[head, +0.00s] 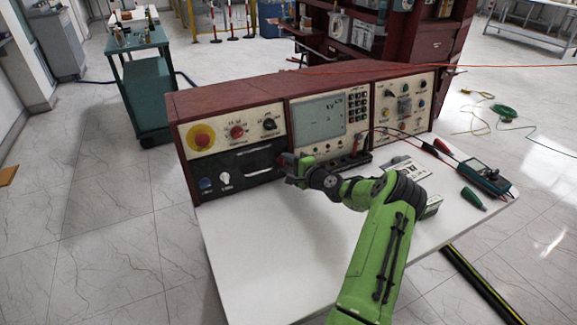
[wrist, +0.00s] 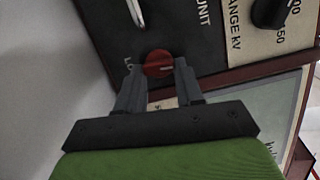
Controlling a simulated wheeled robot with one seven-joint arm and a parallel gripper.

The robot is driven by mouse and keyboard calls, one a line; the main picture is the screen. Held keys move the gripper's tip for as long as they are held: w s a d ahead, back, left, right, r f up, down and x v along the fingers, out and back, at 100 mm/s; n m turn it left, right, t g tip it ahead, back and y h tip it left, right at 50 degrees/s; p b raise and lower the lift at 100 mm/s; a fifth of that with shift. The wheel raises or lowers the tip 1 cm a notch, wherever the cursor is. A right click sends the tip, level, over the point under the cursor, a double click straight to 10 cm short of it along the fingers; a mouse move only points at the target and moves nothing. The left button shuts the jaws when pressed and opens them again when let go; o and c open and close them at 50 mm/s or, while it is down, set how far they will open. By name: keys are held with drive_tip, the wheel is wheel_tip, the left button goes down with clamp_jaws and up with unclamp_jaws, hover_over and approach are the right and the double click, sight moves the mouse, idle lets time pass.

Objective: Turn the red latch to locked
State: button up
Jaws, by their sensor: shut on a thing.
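The red latch (wrist: 158,64) is a round red knob on the black panel (wrist: 190,30) of the console. In the wrist view my gripper (wrist: 158,70) has one grey finger on each side of the latch and is shut on it. A pale line shows across the knob's face. Part of a white marking shows on the panel to its left; the rest is hidden or too small to read. In the head view my gripper (head: 287,160) is at the right end of the black panel (head: 240,163), and the latch is hard to make out there.
The red console (head: 300,80) stands on a white table (head: 270,235). A multimeter (head: 484,176) with leads lies at the table's right. A metal handle (wrist: 136,12) is above the latch in the wrist view. The table's front left is clear.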

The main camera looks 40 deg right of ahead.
drive_tip(key=shift+n, duration=0.6)
drive_tip(key=shift+d, duration=0.1)
drive_tip(key=o, duration=0.8)
drive_tip(key=shift+c, duration=0.2)
drive_tip(key=p+v, duration=0.2)
drive_tip(key=v, duration=1.3)
drive_tip(key=shift+s+r+p, duration=0.3)
drive_tip(key=shift+s+p, duration=0.05)
drive_tip(key=shift+p, duration=0.05)
